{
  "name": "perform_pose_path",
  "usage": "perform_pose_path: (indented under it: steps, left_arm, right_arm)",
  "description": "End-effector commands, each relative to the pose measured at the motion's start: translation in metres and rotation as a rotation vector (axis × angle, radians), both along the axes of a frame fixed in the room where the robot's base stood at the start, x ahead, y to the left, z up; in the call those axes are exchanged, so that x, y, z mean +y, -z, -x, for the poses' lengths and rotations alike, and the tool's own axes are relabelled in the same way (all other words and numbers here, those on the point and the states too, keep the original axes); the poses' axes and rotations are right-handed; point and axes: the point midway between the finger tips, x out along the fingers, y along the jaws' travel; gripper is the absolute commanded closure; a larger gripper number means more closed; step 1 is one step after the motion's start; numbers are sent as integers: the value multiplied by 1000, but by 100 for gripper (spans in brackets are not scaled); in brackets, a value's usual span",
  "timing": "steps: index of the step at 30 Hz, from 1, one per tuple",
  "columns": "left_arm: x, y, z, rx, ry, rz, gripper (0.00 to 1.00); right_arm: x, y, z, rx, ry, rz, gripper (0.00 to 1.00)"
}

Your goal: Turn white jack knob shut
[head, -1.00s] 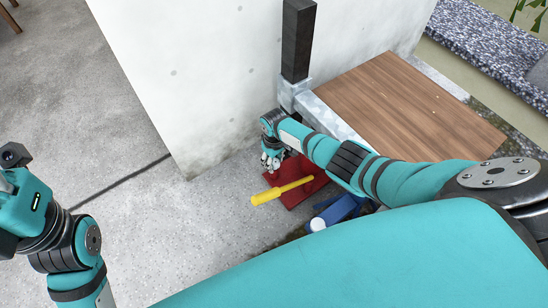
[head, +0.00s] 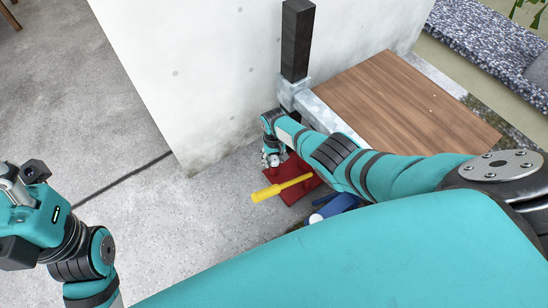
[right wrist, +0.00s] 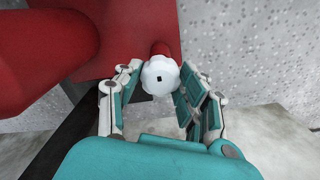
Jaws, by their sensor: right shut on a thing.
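The white jack knob (right wrist: 160,76) sits on a short red stub at the edge of the red jack (right wrist: 115,30). My right gripper (right wrist: 158,92) has its fingers on both sides of the knob, shut on it. In the head view the right gripper (head: 272,159) reaches down at the jack's (head: 296,171) far left end, and the knob is hard to make out there. A yellow handle (head: 280,188) sticks out of the jack to the left. My left gripper (head: 22,212) is at the left edge, open and empty, far from the jack.
A pale concrete wall (head: 200,80) stands behind and left of the jack. A wooden board (head: 400,105) on a metal frame and a dark post (head: 297,40) are close to my right arm. A blue object (head: 335,206) lies near the jack. The floor at left is clear.

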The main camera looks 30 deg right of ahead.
Motion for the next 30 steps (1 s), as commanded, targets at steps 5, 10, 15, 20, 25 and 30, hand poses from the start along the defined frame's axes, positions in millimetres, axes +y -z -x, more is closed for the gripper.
perform_pose_path:
  steps: [5, 10, 15, 20, 25, 30]
  left_arm:
    - [0, 3, -1, 11, 0, 0, 60]
    - [0, 3, -1, 13, 0, -2, 60]
    - [0, 3, -1, 12, 1, -4, 60]
    - [0, 2, -1, 9, 0, -4, 60]
    - [-1, 1, -1, 2, -1, -9, 60]
    - [0, 1, -1, 4, -1, -7, 60]
  right_arm:
    - [0, 0, 1, 2, 7, -1, 93]
    - [0, 0, 0, 1, 7, 0, 93]
    - [0, 0, 0, 1, 6, -1, 47]
    - [0, 0, 0, 1, 6, -1, 38]
    - [0, 0, 0, 0, 5, -1, 38]
    - [0, -4, -1, -2, 5, -2, 38]
